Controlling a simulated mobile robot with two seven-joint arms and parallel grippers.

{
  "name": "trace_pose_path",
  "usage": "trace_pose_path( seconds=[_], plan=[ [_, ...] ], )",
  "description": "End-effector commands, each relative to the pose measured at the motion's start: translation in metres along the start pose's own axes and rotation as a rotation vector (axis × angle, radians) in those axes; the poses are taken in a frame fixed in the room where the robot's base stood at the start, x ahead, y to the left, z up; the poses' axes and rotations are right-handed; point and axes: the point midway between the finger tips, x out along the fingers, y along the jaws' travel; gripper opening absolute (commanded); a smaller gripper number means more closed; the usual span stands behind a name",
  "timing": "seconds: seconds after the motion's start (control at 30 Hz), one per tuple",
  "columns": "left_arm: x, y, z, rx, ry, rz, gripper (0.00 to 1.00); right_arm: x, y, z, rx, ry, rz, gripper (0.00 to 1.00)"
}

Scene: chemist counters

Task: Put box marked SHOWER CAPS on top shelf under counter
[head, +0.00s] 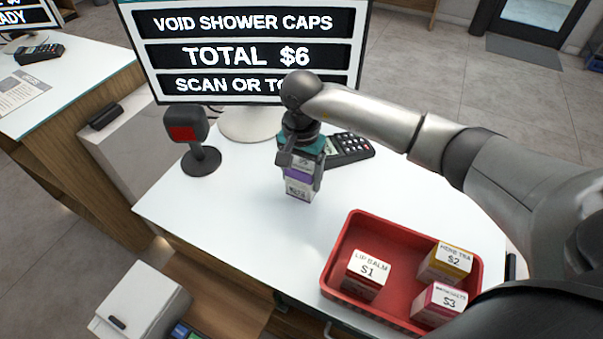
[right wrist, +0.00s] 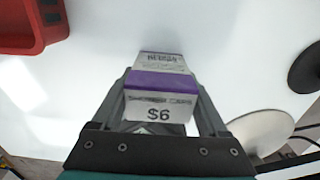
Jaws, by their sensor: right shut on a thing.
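The purple and white box marked SHOWER CAPS (head: 298,187) is upright at the middle of the white counter (head: 240,215), below the screen. My right gripper (head: 301,166) points down and is shut on it, one finger on each side. In the right wrist view the box (right wrist: 160,104) sits between the fingers (right wrist: 160,120), with its $6 label facing the camera. I cannot tell whether its bottom touches the counter. A brown wooden surface (head: 225,297) shows below the counter's front edge; the top shelf cannot be made out clearly. My left gripper is not in view.
A red tray (head: 343,240) at the right holds boxes marked LIP BALM (head: 367,272), $2 (head: 447,262) and $3 (head: 438,303). A scanner on a stand (head: 196,140), a screen (head: 250,52) and a card reader (head: 350,148) stand behind. The counter's front left is clear.

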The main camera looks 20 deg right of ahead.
Motion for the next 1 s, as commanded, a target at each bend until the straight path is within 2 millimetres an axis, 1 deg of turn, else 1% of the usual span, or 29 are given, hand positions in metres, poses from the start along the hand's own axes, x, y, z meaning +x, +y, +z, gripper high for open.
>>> trace_pose_path(
  seconds=[0.17,0.3,0.33,0.53,0.77,0.87,0.9,1.0],
  plan=[
    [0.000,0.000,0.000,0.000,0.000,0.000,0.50,-0.001,0.000,0.000,0.000,0.001,-0.002,0.21],
    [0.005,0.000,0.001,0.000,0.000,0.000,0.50,0.003,-0.001,-0.001,0.000,0.002,-0.002,0.21],
    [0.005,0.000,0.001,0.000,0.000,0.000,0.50,0.003,0.000,0.000,-0.001,0.001,-0.001,0.78],
    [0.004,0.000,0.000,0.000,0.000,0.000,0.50,0.002,0.000,0.000,0.000,0.001,-0.001,1.00],
    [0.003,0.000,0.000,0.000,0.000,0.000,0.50,0.002,0.000,0.000,0.000,0.000,-0.001,1.00],
    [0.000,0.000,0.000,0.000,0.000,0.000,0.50,-0.001,0.000,0.000,0.000,0.000,0.000,1.00],
    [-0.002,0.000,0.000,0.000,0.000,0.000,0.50,-0.003,0.000,0.000,0.000,0.000,0.000,1.00],
    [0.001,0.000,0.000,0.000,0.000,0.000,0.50,-0.020,-0.001,-0.002,-0.002,0.004,-0.005,1.00]
  ],
)
